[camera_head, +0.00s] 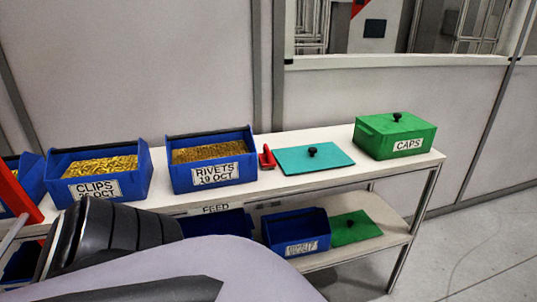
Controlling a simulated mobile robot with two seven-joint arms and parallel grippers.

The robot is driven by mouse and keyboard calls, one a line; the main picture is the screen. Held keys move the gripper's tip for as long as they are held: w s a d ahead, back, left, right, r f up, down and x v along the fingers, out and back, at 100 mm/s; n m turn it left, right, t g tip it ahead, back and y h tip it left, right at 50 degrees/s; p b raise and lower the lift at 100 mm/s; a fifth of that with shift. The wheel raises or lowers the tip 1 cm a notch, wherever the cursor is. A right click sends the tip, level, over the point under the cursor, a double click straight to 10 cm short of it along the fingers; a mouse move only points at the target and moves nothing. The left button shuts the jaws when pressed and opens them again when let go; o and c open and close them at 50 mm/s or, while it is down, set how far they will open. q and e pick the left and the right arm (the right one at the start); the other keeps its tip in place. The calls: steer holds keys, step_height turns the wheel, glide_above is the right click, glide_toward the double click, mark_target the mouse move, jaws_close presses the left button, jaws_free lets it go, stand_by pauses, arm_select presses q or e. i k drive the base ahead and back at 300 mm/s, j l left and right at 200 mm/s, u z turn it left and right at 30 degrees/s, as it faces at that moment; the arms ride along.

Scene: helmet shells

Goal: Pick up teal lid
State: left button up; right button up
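The teal lid (296,161) lies flat on the upper shelf, between the blue RIVETS bin and the green CAPS box. It has a small black knob (312,151) on top. A dark, ribbed part of my own arm shows at the lower left, well apart from the lid. Neither of my grippers is in view.
On the white upper shelf (274,193) stand a blue CLIPS bin (136,178), a blue RIVETS bin (212,179) and a closed green CAPS box (400,137). A small red object (267,158) stands left of the lid. Below are a blue bin (297,231) and a green lid (356,229).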

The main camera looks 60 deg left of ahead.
mark_target(309, 158)
steer(key=u, duration=1.05)
steer(key=k+u, duration=0.1)
steer(key=u, duration=0.2)
steer(key=k+u, duration=0.15)
steer(key=u, duration=0.15)
steer(key=i+l, duration=0.65)
